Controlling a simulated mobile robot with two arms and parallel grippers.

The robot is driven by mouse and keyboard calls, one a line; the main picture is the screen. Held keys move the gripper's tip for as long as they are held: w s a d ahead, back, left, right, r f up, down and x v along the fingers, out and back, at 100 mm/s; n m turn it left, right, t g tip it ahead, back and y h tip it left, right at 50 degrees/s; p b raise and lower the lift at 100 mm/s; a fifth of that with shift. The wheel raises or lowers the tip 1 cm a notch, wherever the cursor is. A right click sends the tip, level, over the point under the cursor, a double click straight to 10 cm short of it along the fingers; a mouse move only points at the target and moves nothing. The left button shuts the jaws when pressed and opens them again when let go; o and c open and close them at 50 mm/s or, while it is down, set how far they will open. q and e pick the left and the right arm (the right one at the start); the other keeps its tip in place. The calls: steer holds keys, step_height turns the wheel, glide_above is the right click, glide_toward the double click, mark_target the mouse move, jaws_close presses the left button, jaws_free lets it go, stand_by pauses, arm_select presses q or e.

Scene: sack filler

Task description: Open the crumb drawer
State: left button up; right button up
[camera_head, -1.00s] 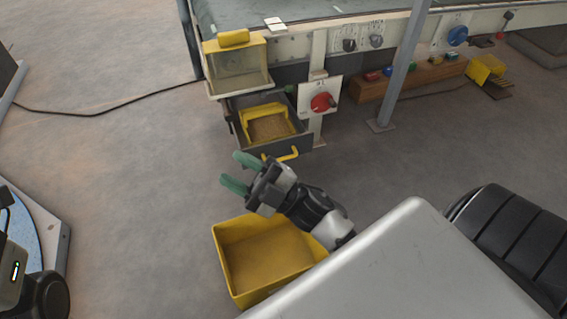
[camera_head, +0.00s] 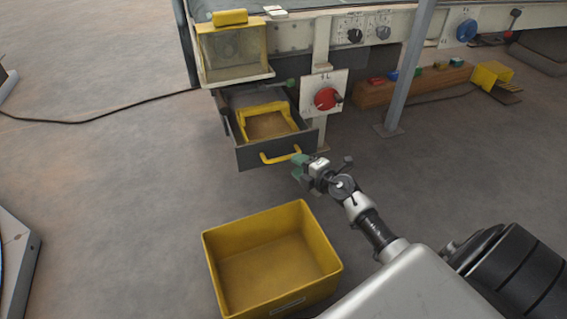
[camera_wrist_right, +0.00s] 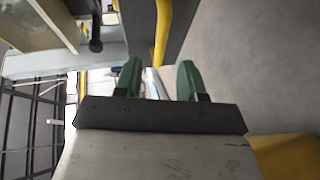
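The crumb drawer (camera_head: 251,157) stands pulled out from under the machine in the head view, with its grey front towards me and a yellow-framed tray (camera_head: 270,127) inside. Its yellow handle (camera_head: 281,157) is on the drawer front. My right gripper (camera_head: 299,166) is just beside the handle's right end. In the wrist view its green fingers (camera_wrist_right: 158,80) are apart, and the yellow handle (camera_wrist_right: 162,32) shows beyond the gap between them; I cannot tell whether they touch it. My left gripper is not in view.
A yellow bin (camera_head: 320,255) stands on the floor in front of the drawer. A red knob (camera_head: 326,98) on a white plate is right of the drawer. A clear-fronted yellow box (camera_head: 235,55) is above it. A grey post (camera_head: 408,70) stands to the right.

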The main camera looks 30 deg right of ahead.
mark_target(285, 159)
steer(key=b+x, duration=0.3)
steer(key=x, duration=0.3)
steer(key=shift+w+a+f, duration=0.1)
steer(key=shift+w+a, duration=0.05)
steer(key=shift+w, duration=0.25)
jaws_close()
